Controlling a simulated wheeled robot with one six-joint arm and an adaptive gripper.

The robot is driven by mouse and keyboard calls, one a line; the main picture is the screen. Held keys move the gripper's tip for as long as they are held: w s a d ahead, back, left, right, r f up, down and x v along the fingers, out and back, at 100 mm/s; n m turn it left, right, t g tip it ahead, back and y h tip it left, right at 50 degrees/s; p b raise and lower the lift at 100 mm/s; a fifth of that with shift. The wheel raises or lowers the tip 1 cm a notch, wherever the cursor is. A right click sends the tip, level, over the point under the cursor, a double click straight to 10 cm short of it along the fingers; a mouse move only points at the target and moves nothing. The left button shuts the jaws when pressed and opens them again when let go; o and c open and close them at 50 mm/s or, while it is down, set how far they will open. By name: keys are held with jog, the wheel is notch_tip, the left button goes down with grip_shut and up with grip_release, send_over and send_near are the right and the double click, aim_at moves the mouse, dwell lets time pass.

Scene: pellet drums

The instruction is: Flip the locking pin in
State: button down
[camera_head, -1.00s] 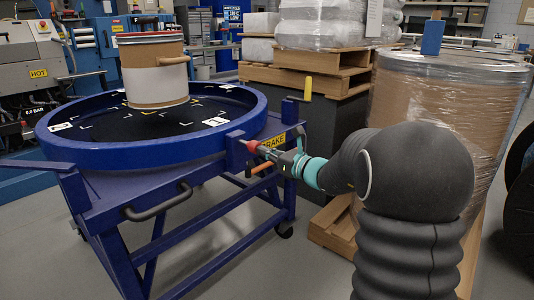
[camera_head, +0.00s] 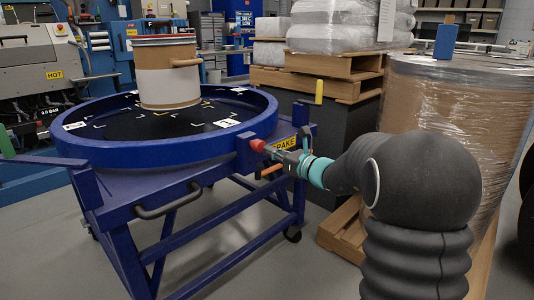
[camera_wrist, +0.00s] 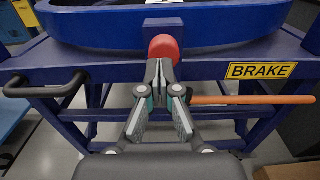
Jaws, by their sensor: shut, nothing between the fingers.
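The locking pin shows as a red rounded knob (camera_head: 258,145) on the side of the blue turntable stand, beside the yellow brake label. It also shows in the wrist view (camera_wrist: 163,48), upper middle. My gripper (camera_head: 271,151) is at the knob, its fingers reaching toward it from the right. In the wrist view my gripper (camera_wrist: 159,68) is shut and empty, with its fingertips right at the knob's near face. I cannot tell whether they touch it. The pin's shaft behind the knob is hidden.
An orange lever (camera_wrist: 250,99) sticks out right of my fingers, below the BRAKE label (camera_wrist: 261,71). A black handle (camera_head: 168,201) is on the stand's front. A banded drum (camera_head: 167,75) stands on the blue turntable (camera_head: 90,150). A wrapped drum and pallets stand at right.

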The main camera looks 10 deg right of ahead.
jog(key=v, duration=1.2)
jog(key=shift+d+b, duration=0.15)
jog(key=shift+b, duration=0.25)
